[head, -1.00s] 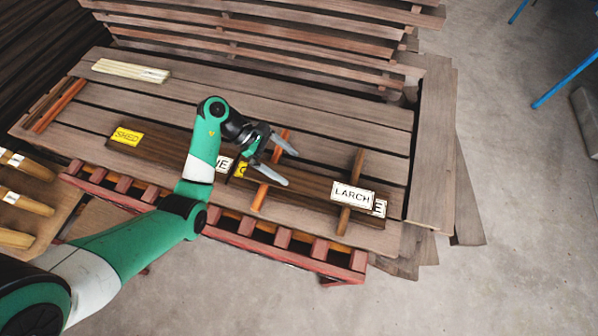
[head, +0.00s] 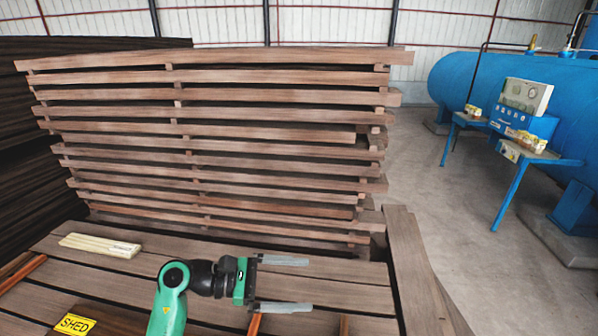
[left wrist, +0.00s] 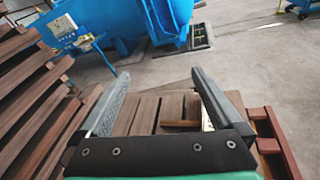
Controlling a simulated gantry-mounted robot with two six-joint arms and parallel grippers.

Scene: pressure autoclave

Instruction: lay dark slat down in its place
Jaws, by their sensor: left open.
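My left gripper (head: 300,284) is open and empty above the plank deck (head: 225,262) in the head view. In the left wrist view its two fingers (left wrist: 160,76) stand wide apart with nothing between them. At the bottom left of the head view, a dark slat (head: 112,322) lies on the deck. It bears a yellow SHED label (head: 75,323), and the frame cuts off most of it. My right gripper is out of view.
A tall stack of spaced boards (head: 215,130) rises behind the deck. A pale slat bundle (head: 100,245) lies at the deck's left. A blue autoclave (head: 500,75) and a blue-legged table (head: 515,145) stand at right, across open concrete floor.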

